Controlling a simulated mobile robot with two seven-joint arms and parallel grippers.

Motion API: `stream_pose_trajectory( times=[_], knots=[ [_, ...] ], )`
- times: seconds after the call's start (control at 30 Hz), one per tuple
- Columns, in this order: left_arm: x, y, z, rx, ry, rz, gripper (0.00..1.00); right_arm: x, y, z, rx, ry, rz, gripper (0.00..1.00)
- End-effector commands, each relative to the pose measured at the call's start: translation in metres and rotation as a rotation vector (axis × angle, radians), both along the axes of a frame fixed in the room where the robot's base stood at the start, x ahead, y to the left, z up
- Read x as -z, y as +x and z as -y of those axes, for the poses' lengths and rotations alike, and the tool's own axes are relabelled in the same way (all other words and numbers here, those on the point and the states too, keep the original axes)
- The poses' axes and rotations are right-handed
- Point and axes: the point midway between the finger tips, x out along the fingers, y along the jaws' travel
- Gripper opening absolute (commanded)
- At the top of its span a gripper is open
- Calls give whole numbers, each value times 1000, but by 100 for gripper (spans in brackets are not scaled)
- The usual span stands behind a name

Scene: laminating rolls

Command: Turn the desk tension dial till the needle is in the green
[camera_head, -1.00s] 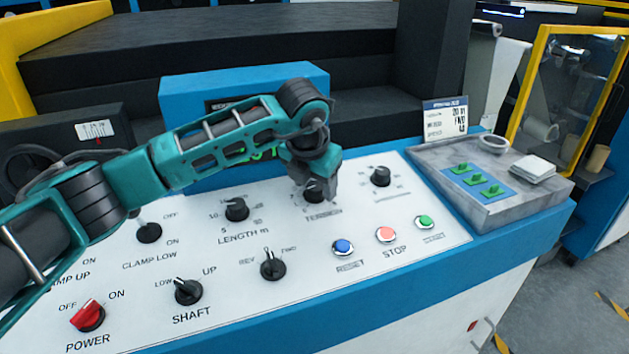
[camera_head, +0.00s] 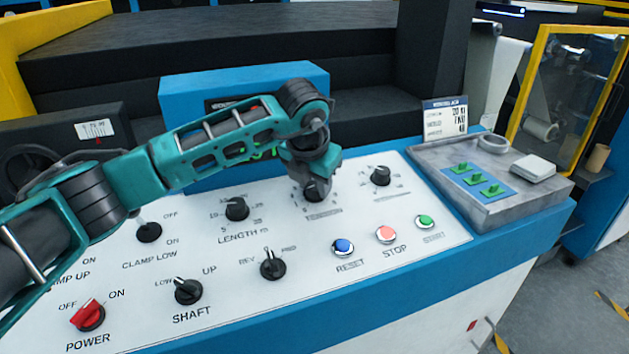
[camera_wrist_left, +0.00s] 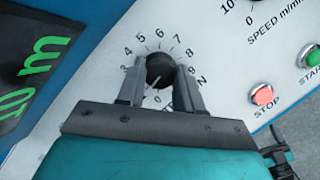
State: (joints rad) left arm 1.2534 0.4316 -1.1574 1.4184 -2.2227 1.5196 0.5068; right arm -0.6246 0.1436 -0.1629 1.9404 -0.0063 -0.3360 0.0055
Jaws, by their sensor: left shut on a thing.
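The tension dial is a black knob (camera_wrist_left: 160,66) on the white sloping panel, ringed by printed numbers. It also shows in the head view (camera_head: 315,190), partly covered by my gripper. My left gripper (camera_wrist_left: 160,84) is shut on it, one finger on each side, and it also shows in the head view (camera_head: 317,174). A light mark on the knob's near side shows between the fingers. A small white meter face (camera_head: 95,130) is on the dark box at the left; its needle and any green band are too small to read. My right gripper is not in view.
The length knob (camera_head: 237,209) and speed knob (camera_head: 381,176) flank the dial. Reset (camera_head: 343,248), stop (camera_head: 387,235) and start (camera_head: 425,222) buttons lie nearer the front. A blue display box (camera_head: 178,100) stands behind my arm. A grey tray (camera_head: 505,206) sits at the right.

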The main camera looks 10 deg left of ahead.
Motion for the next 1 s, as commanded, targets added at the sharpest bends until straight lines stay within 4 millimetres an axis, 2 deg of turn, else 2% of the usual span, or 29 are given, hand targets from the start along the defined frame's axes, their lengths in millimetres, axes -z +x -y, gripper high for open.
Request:
stream_pose_trajectory(
  times=[0.37,1.0],
  knots=[
    [0,1,-1,140,20,-12,5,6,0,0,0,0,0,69],
    [-2,3,-2,718,103,-68,5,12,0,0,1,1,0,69]
  ],
)
